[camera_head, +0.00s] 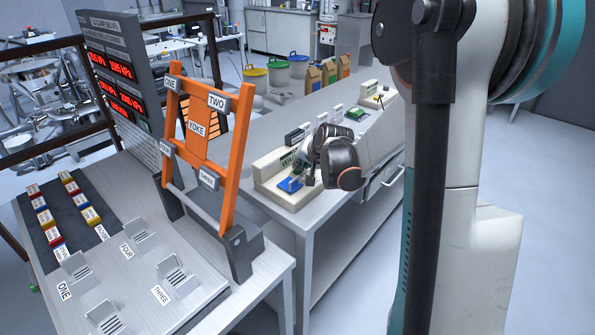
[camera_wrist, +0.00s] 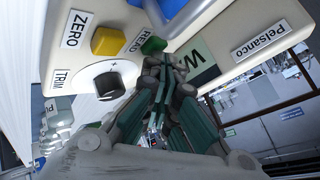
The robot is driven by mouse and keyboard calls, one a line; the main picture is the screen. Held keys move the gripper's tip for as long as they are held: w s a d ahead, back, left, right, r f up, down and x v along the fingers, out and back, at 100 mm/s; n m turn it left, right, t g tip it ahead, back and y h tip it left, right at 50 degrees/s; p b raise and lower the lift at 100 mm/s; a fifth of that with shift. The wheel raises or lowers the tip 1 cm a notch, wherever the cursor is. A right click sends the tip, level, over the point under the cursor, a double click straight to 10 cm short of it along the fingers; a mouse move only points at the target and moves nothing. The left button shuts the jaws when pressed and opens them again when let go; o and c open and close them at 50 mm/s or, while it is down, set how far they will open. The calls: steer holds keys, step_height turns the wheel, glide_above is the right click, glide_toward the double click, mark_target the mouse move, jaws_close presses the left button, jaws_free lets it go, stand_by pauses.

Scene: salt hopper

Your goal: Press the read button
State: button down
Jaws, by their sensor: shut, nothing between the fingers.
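The read button is the green button (camera_wrist: 153,46) beside a tag lettered READ on a cream instrument, seen in the wrist view. My gripper (camera_wrist: 168,66) is shut and empty, with its fingertips just beside the green button. I cannot tell whether they touch it. A yellow button (camera_wrist: 108,41) by the ZERO tag and a black knob (camera_wrist: 109,85) by the TRIM tag sit on the same panel. In the head view the cream instrument (camera_head: 284,200) with a blue pan (camera_head: 289,185) stands on the bench, and my gripper (camera_head: 309,178) is at its right end.
A dark display (camera_wrist: 200,63) and a Pelsanco label (camera_wrist: 258,38) lie near the button. An orange yoke frame (camera_head: 232,165) stands on the left table (camera_head: 265,278). More small instruments line the bench behind.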

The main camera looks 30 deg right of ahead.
stand_by(0.5)
steer(key=shift+r+p, duration=0.65)
steer(key=shift+r, duration=0.25)
step_height(320, 180, up, 5)
steer(key=p, duration=0.3)
stand_by(0.7)
